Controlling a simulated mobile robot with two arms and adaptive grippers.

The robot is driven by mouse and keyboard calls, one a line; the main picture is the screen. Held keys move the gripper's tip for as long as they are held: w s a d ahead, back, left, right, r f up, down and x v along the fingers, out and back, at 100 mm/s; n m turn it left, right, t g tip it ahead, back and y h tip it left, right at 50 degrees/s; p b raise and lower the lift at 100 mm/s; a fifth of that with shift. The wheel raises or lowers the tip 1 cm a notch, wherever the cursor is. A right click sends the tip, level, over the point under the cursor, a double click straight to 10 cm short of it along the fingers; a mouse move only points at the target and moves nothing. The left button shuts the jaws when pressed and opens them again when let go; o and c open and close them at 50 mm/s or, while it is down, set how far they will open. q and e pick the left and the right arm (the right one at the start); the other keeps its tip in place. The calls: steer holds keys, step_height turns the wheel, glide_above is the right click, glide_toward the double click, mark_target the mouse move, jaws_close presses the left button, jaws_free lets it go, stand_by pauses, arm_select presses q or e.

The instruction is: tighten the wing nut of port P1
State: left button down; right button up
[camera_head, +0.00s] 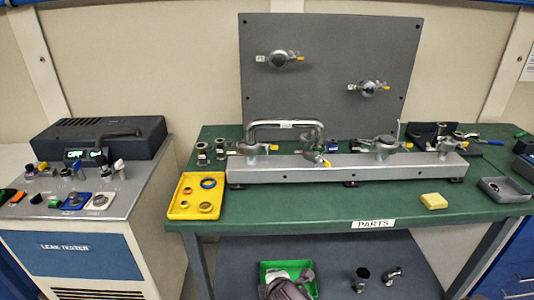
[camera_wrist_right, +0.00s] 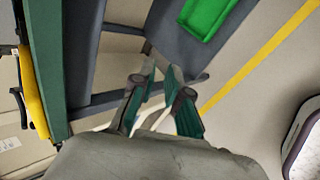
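A grey manifold bar (camera_head: 350,168) lies on the green bench with several clamped ports along it. Ports show at its left end (camera_head: 250,149), near its middle (camera_head: 315,158) and further right (camera_head: 384,148); some have yellow-tipped wing nuts. Two more clamped fittings, an upper left one (camera_head: 279,60) and a lower right one (camera_head: 368,89), are on the upright grey panel. The port labels are too small to read, so I cannot tell which is P1. My right gripper (camera_wrist_right: 161,66) is open and empty in the right wrist view, beside the bench.
A yellow tray (camera_head: 179,209) with rings and a yellow block (camera_head: 433,201) sit on the bench (camera_head: 300,207). A leak tester (camera_head: 75,257) stands left. A green bin (camera_head: 265,268) and loose fittings (camera_head: 361,280) are on the lower shelf. The bench's front strip is mostly clear.

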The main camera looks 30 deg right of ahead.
steer(key=w+d+r+n+t+h, duration=0.4)
steer(key=w+r+n, duration=0.45)
steer(key=r, duration=0.45)
steer(key=n+t+h, duration=0.2)
steer(key=n+t, duration=0.1)
steer(key=n, duration=0.4)
glide_toward(267, 148)
steer(key=x, duration=0.9)
steer(key=shift+w+d+r, duration=0.1)
steer(key=shift+w+d, duration=0.05)
steer(key=shift+d, duration=0.05)
arm_select(q)
steer(key=shift+s+a+f, duration=0.1)
steer(key=shift+s+a, duration=0.15)
steer(key=shift+s, duration=0.25)
arm_select(e)
jaws_close()
